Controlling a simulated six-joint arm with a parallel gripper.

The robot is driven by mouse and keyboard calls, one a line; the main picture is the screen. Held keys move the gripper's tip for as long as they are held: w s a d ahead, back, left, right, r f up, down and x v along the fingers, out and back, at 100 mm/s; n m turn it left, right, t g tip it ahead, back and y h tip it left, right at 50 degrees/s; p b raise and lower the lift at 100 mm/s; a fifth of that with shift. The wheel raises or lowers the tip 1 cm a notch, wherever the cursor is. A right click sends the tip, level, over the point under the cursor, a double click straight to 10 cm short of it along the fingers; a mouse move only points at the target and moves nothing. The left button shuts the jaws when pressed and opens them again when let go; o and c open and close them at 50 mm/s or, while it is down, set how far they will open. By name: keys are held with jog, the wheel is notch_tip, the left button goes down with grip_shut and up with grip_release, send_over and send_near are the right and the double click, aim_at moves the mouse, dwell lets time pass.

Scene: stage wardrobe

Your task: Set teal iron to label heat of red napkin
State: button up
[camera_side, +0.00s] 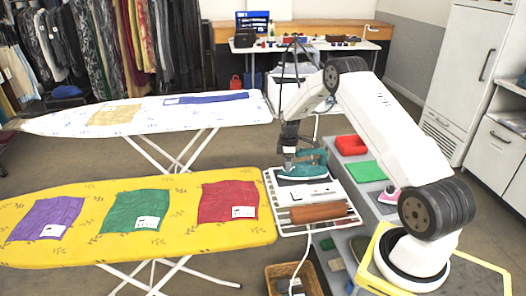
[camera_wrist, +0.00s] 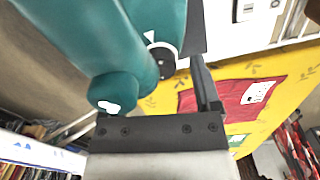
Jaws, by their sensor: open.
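The teal iron (camera_side: 313,160) stands on the white rack at the right end of the yellow ironing board. My gripper (camera_side: 289,152) is down at the iron's left side, open. In the wrist view the iron's teal body (camera_wrist: 130,45) fills the upper left, close to the jaws, with a dark and white round dial (camera_wrist: 162,50) on it. One dark finger shows beside the iron; the other is mostly hidden. The red napkin (camera_side: 222,203) lies flat on the yellow board with a white label (camera_side: 243,212) whose marks are too small to read. It also shows in the wrist view (camera_wrist: 212,100).
A green napkin (camera_side: 128,211) and a purple napkin (camera_side: 66,209) lie on the yellow board (camera_side: 20,238). A brown roll (camera_side: 318,212) lies on the white rack (camera_side: 284,228). A grey bench (camera_side: 352,248) with red and green items stands on the right. A white board (camera_side: 232,118) stands behind.

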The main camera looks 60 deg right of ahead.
grip_shut()
jog(key=shift+m, duration=2.9)
